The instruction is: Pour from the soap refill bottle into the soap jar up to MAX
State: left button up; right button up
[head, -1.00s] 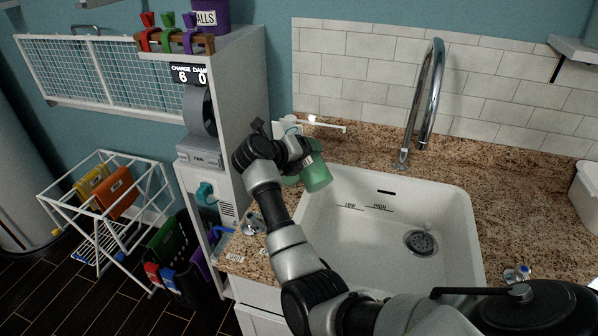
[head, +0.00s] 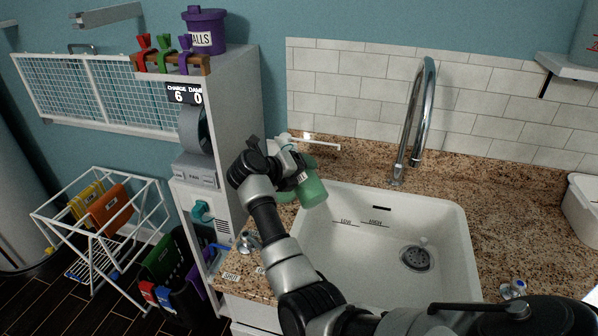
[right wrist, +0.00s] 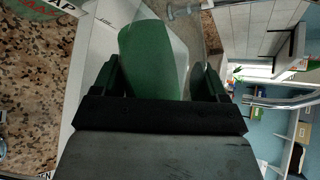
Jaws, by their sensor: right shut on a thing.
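My right gripper (right wrist: 155,85) is shut on the green soap refill bottle (right wrist: 150,50), which fills the space between its fingers. In the head view the bottle (head: 313,190) is tilted at the sink's left rim, partly behind my right gripper (head: 290,165). A round greenish thing with the letters "AP" (right wrist: 35,12), likely the soap jar, is cut off at the top left of the wrist view. In the head view the jar is mostly hidden by my arm. Its soap level and MAX mark cannot be read. My left gripper is not in view.
The white sink (head: 440,225) with LOW and HIGH marks lies right of the bottle, with a chrome faucet (head: 410,125) behind it. A grey cabinet (head: 235,110) stands to the left. The granite counter (head: 500,200) right of the sink is mostly clear.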

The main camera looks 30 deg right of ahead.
jog(key=shift+f, duration=0.2)
jog(key=shift+r+g+p, duration=0.1)
jog(key=shift+g+p, duration=0.2)
dwell(0.4)
jog(key=shift+r+n+p, duration=0.15)
jog(key=shift+n+p, duration=0.15)
jog(key=shift+s+r+p, duration=0.1)
jog(key=shift+r+p, duration=0.2)
jog(key=shift+p, duration=0.25)
dwell(0.9)
jog(key=shift+r+n+g, duration=0.15)
jog(key=shift+n+g, duration=0.15)
jog(key=shift+p, duration=0.3)
jog(key=shift+a+r+n+g+p, duration=0.1)
jog(key=shift+r+n+g+p, duration=0.55)
jog(key=shift+p, duration=0.3)
dwell(3.8)
